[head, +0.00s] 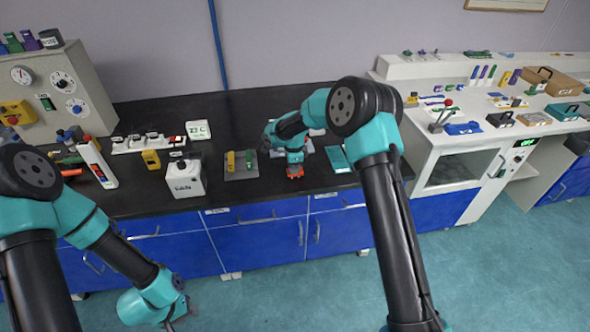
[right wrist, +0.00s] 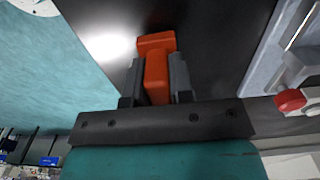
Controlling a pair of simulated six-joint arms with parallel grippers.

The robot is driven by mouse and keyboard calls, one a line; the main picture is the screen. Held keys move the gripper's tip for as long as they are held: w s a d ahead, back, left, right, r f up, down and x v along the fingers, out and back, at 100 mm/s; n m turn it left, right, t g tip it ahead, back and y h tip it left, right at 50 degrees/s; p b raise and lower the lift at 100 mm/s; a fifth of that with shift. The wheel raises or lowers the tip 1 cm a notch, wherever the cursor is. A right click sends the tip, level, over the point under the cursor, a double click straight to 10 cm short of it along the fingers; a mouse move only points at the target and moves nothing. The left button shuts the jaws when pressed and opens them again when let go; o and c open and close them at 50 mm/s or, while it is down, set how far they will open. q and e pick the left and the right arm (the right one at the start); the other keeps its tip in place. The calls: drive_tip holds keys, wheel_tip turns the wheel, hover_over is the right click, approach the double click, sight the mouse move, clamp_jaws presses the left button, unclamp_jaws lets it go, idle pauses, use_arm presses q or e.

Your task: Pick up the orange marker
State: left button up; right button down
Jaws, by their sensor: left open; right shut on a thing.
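The orange marker (right wrist: 156,72) is between the two fingers of my right gripper (right wrist: 154,82) in the right wrist view, and the fingers press on its sides. It looks like a blocky orange piece with a wider end beyond the fingertips. In the head view its orange (head: 294,171) shows just below my right gripper (head: 294,164), near the front edge of the black counter. I cannot tell whether it touches the counter. My left gripper (head: 172,324) is open at the bottom edge of the head view, partly cut off, away from the counter top and over the floor.
The black counter (head: 240,120) carries a grey tray (head: 241,176) with yellow and green pieces, a white canister (head: 185,178), a white bottle (head: 97,162) and a teal flat piece (head: 338,158). A grey machine (head: 60,85) stands at left. A white bench (head: 445,135) stands right.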

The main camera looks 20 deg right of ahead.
drive_tip(key=shift+r, duration=0.8)
wheel_tip(320, 180, up, 2)
drive_tip(key=s+a+r, duration=0.1)
drive_tip(key=s+a, duration=0.3)
drive_tip(key=s, duration=1.1)
drive_tip(key=shift+s+a+r, duration=0.15)
drive_tip(key=shift+s+r, duration=0.05)
drive_tip(key=c, duration=1.5)
unclamp_jaws()
drive_tip(key=shift+c, duration=1.3)
wheel_tip(320, 180, up, 12)
